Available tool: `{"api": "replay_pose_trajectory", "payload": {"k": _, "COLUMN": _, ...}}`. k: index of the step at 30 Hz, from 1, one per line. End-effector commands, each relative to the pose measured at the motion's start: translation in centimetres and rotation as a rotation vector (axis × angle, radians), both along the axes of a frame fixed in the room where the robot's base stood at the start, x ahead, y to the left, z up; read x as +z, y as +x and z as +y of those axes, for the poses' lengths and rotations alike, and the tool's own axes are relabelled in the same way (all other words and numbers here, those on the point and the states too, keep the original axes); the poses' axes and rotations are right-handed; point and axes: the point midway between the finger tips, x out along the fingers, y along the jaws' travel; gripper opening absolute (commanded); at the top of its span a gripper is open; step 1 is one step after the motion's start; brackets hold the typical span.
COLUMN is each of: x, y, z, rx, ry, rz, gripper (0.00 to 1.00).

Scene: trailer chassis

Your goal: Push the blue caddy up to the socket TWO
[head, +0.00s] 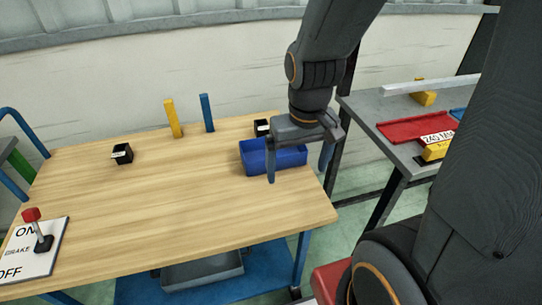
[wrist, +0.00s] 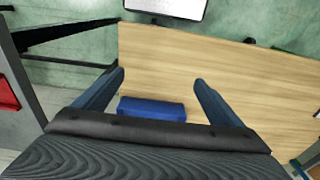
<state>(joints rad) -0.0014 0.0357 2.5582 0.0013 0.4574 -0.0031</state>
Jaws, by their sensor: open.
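The blue caddy (head: 257,158), an open-topped box, sits on the wooden table (head: 190,195) near its right end. It also shows in the wrist view (wrist: 152,109), between the two fingers in the picture. My gripper (head: 298,172) is open, pointing down over the caddy's right part and hiding some of it; I cannot tell whether it touches. A small black block (head: 262,127) with a pale label stands just behind the caddy. A similar black block (head: 122,153) stands further left. Their labels are too small to read, so I cannot tell which is socket TWO.
A yellow post (head: 172,118) and a blue post (head: 207,113) stand at the table's back edge. A red-knobbed brake lever (head: 38,232) is at the front left. A grey bench (head: 380,120) with a red tray (head: 415,127) is at right. The table's middle is clear.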

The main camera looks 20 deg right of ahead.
Motion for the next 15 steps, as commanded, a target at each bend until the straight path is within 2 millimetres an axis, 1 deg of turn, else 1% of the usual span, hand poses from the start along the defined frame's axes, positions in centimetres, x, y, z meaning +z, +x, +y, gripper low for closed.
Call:
{"api": "replay_pose_trajectory", "payload": {"k": 1, "x": 0.0, "y": 0.4, "z": 0.0, "rx": 0.000, "ry": 0.000, "rz": 0.002, "gripper": 0.81}}
{"api": "replay_pose_trajectory", "payload": {"k": 2, "x": 0.0, "y": 0.8, "z": 0.1, "rx": 0.000, "ry": 0.000, "rz": 0.006, "gripper": 0.76}}
{"api": "replay_pose_trajectory", "payload": {"k": 3, "x": -0.1, "y": 1.5, "z": 0.1, "rx": 0.000, "ry": 0.000, "rz": 0.014, "gripper": 0.70}}
{"api": "replay_pose_trajectory", "payload": {"k": 5, "x": -0.3, "y": 2.9, "z": 0.3, "rx": -0.001, "ry": 0.000, "rz": 0.029, "gripper": 0.59}}
{"api": "replay_pose_trajectory", "payload": {"k": 6, "x": -0.4, "y": 3.9, "z": 0.3, "rx": -0.001, "ry": 0.000, "rz": 0.039, "gripper": 0.53}}
{"api": "replay_pose_trajectory", "payload": {"k": 8, "x": -0.7, "y": 5.4, "z": 0.4, "rx": -0.001, "ry": 0.000, "rz": 0.054, "gripper": 0.43}}
{"api": "replay_pose_trajectory", "payload": {"k": 9, "x": -0.9, "y": 6.2, "z": 0.5, "rx": -0.002, "ry": 0.000, "rz": 0.064, "gripper": 0.36}}
{"api": "replay_pose_trajectory", "payload": {"k": 11, "x": -1.2, "y": 7.3, "z": 0.5, "rx": -0.002, "ry": 0.000, "rz": 0.075, "gripper": 0.26}}
{"api": "replay_pose_trajectory", "payload": {"k": 12, "x": -1.3, "y": 7.9, "z": 0.5, "rx": -0.003, "ry": 0.000, "rz": 0.081, "gripper": 0.19}}
{"api": "replay_pose_trajectory", "payload": {"k": 14, "x": -1.5, "y": 8.5, "z": 0.5, "rx": -0.003, "ry": 0.000, "rz": 0.087, "gripper": 0.09}}
{"api": "replay_pose_trajectory", "payload": {"k": 15, "x": -1.6, "y": 8.6, "z": 0.5, "rx": -0.003, "ry": -0.001, "rz": 0.091, "gripper": 0.02}}
